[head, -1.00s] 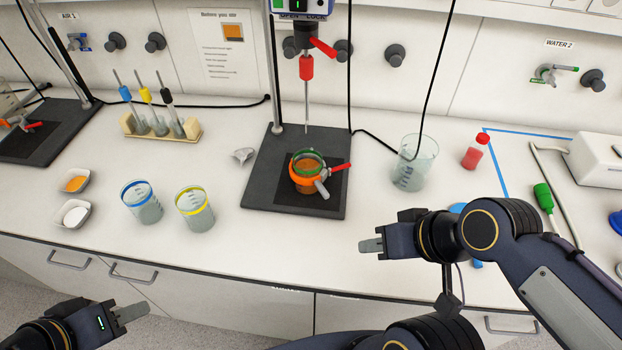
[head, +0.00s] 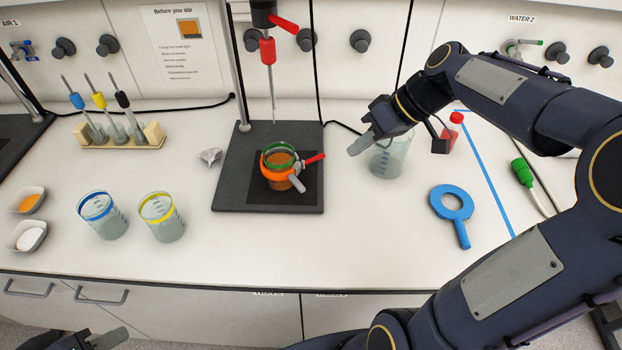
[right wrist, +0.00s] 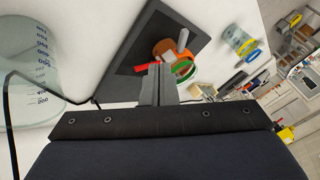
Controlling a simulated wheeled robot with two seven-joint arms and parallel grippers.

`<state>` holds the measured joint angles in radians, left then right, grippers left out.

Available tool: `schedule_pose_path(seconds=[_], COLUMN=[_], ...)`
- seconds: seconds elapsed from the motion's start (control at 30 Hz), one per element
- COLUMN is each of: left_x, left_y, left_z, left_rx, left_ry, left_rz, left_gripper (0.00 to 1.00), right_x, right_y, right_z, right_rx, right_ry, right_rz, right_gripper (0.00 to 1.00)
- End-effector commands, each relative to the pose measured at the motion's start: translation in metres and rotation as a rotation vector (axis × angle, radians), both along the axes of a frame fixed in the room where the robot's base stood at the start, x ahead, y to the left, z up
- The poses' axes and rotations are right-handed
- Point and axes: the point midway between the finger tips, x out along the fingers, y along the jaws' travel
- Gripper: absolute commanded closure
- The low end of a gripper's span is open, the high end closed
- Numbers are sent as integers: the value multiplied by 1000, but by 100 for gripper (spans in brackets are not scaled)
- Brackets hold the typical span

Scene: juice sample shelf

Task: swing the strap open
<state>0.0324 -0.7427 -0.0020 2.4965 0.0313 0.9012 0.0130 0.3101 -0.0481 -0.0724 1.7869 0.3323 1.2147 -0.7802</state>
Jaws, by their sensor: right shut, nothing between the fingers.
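The orange strap (head: 270,177) wraps a small vessel with a green rim (head: 279,152) on the dark stand base. A red lever (head: 314,159) and a grey tab (head: 297,184) stick out from its right side. In the right wrist view the orange strap (right wrist: 165,52), red lever (right wrist: 147,67) and grey tab (right wrist: 182,40) show just beyond my fingers. My right gripper (head: 360,144) is shut and empty, above and right of the strap, in front of the big beaker. It also shows in the right wrist view (right wrist: 158,84). My left gripper (head: 112,339) looks shut at the bottom left edge, partly cut off.
A big glass beaker (head: 388,160) stands right of the stand base (head: 232,175), partly behind my right gripper. Yellow (head: 161,217) and blue-banded (head: 102,216) beakers stand left. The front counter is clear.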

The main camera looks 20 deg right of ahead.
Motion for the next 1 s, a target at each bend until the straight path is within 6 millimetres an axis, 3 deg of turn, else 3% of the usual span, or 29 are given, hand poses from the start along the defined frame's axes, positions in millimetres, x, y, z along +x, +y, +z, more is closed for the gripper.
schedule_pose_path(seconds=[0.1, 0.23, 0.7, 1.0], left_x=[0, 0, 0, 0], left_y=[0, 0, 0, 0], left_z=[-4, -3, 6, 18], left_rx=[0, 0, 0, 0], left_ry=[0, 0, 0, 0], left_rz=[0, 0, 0, 0], left_gripper=[64, 64, 64, 64], right_x=[12, 17, 42, 36], right_y=[-9, -6, 45, 80], right_z=[-7, -12, -85, -82], right_rx=[8, 10, 10, 9], right_ry=[-11, -17, -11, -17], right_rz=[30, 39, 40, 37], right_gripper=[100, 100, 100, 100])
